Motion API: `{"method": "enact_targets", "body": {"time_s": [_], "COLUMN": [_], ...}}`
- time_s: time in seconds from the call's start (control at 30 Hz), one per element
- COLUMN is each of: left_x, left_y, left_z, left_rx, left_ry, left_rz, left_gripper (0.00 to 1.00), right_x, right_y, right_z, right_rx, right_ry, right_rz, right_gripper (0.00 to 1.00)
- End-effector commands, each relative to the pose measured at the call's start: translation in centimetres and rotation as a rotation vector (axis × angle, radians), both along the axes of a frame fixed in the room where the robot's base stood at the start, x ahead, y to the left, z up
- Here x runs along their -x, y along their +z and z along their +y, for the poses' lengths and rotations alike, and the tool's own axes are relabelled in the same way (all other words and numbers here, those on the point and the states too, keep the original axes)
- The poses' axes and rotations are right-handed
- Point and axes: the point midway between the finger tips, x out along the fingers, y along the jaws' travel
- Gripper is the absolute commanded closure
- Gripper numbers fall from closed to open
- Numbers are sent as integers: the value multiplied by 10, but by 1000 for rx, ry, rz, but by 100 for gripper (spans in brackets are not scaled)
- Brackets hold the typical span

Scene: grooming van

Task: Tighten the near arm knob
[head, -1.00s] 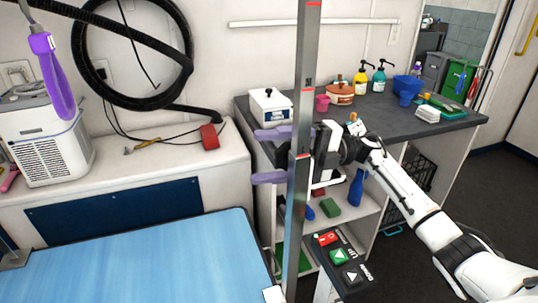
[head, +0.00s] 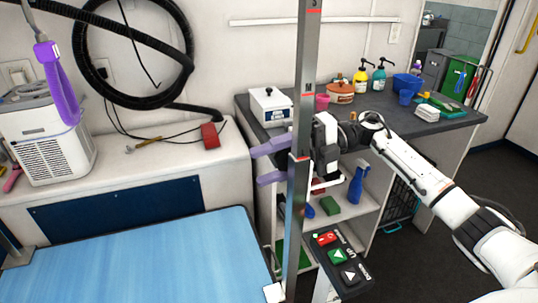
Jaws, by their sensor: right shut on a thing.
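A grey upright metal post (head: 303,90) with red marks stands at the right edge of the blue grooming table. My right gripper (head: 260,167) reaches in from the right at the post. My left gripper is not in view.
The blue tabletop (head: 150,262) is bare. A purple loop (head: 58,85) hangs at the left. A control box (head: 338,258) with red and green buttons sits below the gripper. A dark counter (head: 430,125) behind holds bottles and bowls, with shelves under it.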

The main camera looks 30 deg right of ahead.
Motion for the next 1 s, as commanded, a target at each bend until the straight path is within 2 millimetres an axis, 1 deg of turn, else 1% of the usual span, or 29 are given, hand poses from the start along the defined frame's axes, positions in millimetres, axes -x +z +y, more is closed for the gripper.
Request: {"method": "enact_targets", "body": {"time_s": [0.03, 0.2, 0.4, 0.7, 1.0], "left_x": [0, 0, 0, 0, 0], "left_y": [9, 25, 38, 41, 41], "left_z": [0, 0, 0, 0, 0], "left_rx": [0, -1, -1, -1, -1], "left_ry": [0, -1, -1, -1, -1], "left_rz": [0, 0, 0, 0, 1], "left_gripper": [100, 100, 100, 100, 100], "right_x": [0, 0, 1, 2, 2], "right_y": [3, -2, -10, -19, -22], "right_z": [-2, -4, -7, -11, -13], "right_rx": [52, 203, 366, 539, 610], "right_ry": [0, -1, -2, -2, -2], "right_rz": [8, 43, 81, 124, 142], "right_gripper": [73, 73, 73, 73, 73]}}
